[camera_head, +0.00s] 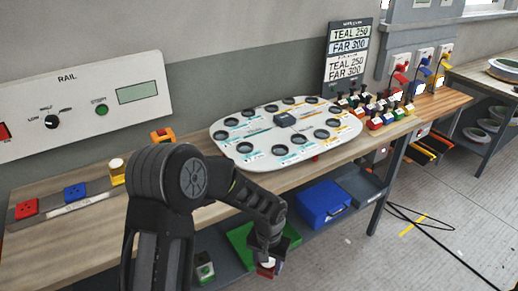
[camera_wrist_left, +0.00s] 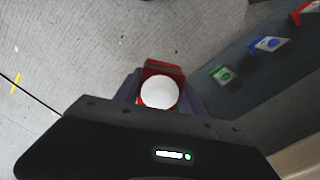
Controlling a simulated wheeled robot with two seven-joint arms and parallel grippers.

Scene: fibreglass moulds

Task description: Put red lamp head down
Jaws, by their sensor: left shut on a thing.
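The red lamp head with a round white top (camera_wrist_left: 158,92) is between the fingers of my left gripper (camera_wrist_left: 160,98), which is shut on it. In the head view the left gripper (camera_head: 267,258) hangs low in front of the table's front edge, and a bit of the red lamp head (camera_head: 266,269) shows below it. In the wrist view bare floor lies beyond the lamp head. A red block (camera_head: 27,208), a blue block (camera_head: 75,192) and a yellow block with a white top (camera_head: 117,170) stand in a row on the tabletop. My right gripper is not in view.
A white oval board with dark round holes (camera_head: 235,150) lies on the table. Under it are a blue case (camera_head: 322,204) and a green block (camera_head: 204,270). In the wrist view, green (camera_wrist_left: 226,77), blue (camera_wrist_left: 269,45) and red (camera_wrist_left: 307,13) blocks stand on a dark surface.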

